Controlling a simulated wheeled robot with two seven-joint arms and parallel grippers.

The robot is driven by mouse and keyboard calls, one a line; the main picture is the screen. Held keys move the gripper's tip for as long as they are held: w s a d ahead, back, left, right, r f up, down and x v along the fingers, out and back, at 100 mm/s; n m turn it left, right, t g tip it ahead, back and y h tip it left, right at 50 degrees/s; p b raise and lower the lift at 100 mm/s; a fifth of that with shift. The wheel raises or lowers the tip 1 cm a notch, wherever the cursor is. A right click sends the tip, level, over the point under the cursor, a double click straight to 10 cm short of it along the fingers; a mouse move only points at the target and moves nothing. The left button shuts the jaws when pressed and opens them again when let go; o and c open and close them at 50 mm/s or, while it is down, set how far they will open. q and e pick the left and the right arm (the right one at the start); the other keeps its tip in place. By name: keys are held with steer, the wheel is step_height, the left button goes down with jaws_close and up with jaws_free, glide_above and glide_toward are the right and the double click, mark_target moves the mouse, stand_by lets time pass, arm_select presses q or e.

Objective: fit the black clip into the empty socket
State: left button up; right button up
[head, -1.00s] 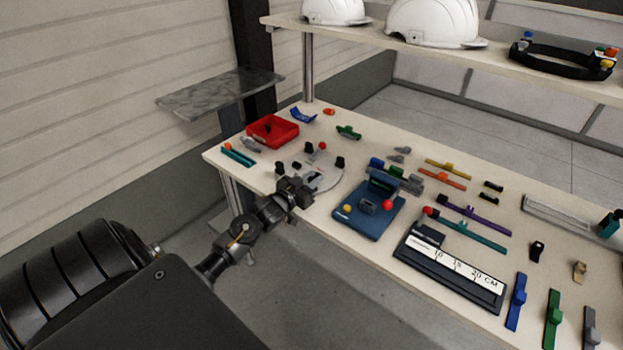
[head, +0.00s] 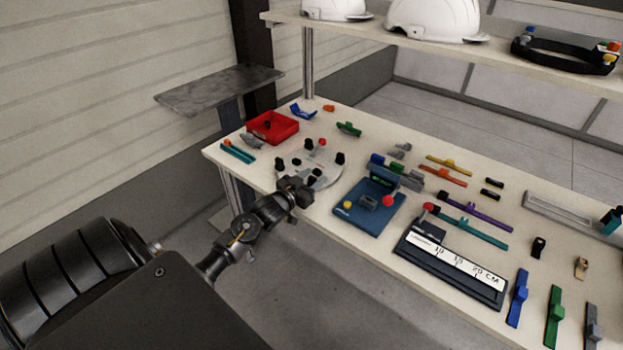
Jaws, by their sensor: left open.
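My left gripper (head: 302,191) is open at the near edge of a pale round plate (head: 327,180) on the bench. Several small black pieces stand on this plate, one at its right rim (head: 340,158) and one at its back (head: 308,144). A dark piece (head: 316,171) stands just past my fingertips; whether it touches them or sits in a socket is too small to tell. I cannot make out an empty socket, and my gripper covers part of the plate. A separate black clip (head: 538,246) lies at the bench's right. My right gripper is not in view.
A red tray (head: 286,134) stands behind the plate. A blue fixture (head: 349,212) with yellow and red knobs is to the right, then a black ruler block (head: 420,260). Coloured clips lie across the right side. A shelf (head: 350,32) with white helmets overhangs the back.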

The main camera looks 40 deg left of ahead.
arm_select(q)
steer(key=s+b, duration=0.1)
steer(key=s, duration=0.9)
steer(key=shift+s+r, duration=0.25)
steer(key=shift+s, duration=0.15)
steer(key=shift+d, duration=0.15)
